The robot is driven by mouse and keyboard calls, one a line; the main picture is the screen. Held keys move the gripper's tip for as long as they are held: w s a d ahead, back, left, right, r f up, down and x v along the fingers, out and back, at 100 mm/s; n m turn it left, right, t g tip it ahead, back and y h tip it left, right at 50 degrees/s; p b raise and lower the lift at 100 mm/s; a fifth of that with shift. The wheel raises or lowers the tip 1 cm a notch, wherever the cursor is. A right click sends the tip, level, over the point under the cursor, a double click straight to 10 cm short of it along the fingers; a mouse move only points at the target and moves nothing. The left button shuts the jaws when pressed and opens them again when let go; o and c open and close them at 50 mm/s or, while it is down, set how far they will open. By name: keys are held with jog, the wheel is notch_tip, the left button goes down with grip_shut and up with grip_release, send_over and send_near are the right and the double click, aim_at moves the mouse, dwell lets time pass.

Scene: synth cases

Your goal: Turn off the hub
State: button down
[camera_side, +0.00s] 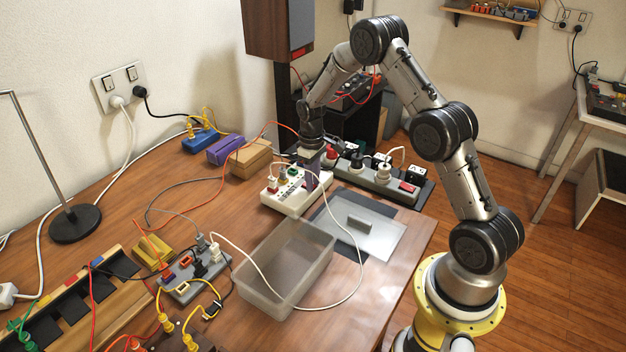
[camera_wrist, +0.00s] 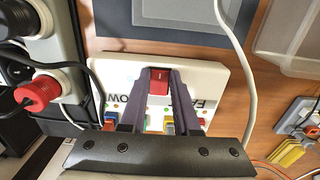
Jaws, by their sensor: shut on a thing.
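The white hub (camera_side: 283,204) lies on the wooden table in the side view, with small coloured parts on its top. In the wrist view the white hub (camera_wrist: 215,75) fills the middle, with partly hidden lettering and a red switch (camera_wrist: 159,86) near its upper edge. My gripper (camera_side: 314,184) points down onto the hub's right end. In the wrist view my gripper's (camera_wrist: 159,73) two purple fingers stand on either side of the red switch and are shut on it. The fingers and palm hide part of the hub's lettering and coloured parts. The switch's position cannot be told.
A grey power strip (camera_side: 380,180) with plugs stands behind the hub. A frosted bin (camera_side: 300,285) and a flat lid (camera_side: 385,237) lie in front, with a white cable (camera_side: 361,272) looping across. Blue (camera_side: 200,139), purple (camera_side: 224,149) and tan (camera_side: 250,159) blocks stand behind left.

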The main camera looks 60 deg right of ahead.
jog(key=shift+w+r+g, duration=0.1)
jog(key=shift+w+g, duration=0.15)
jog(key=shift+g, duration=0.45)
jog(key=shift+w+r+g, duration=0.1)
jog(key=shift+w+g, duration=0.1)
jog(key=shift+g, duration=0.5)
jog(key=c, duration=0.6)
grip_release()
jog(key=shift+c, duration=0.2)
jog(key=v, duration=1.3)
jog(key=shift+r, duration=0.35)
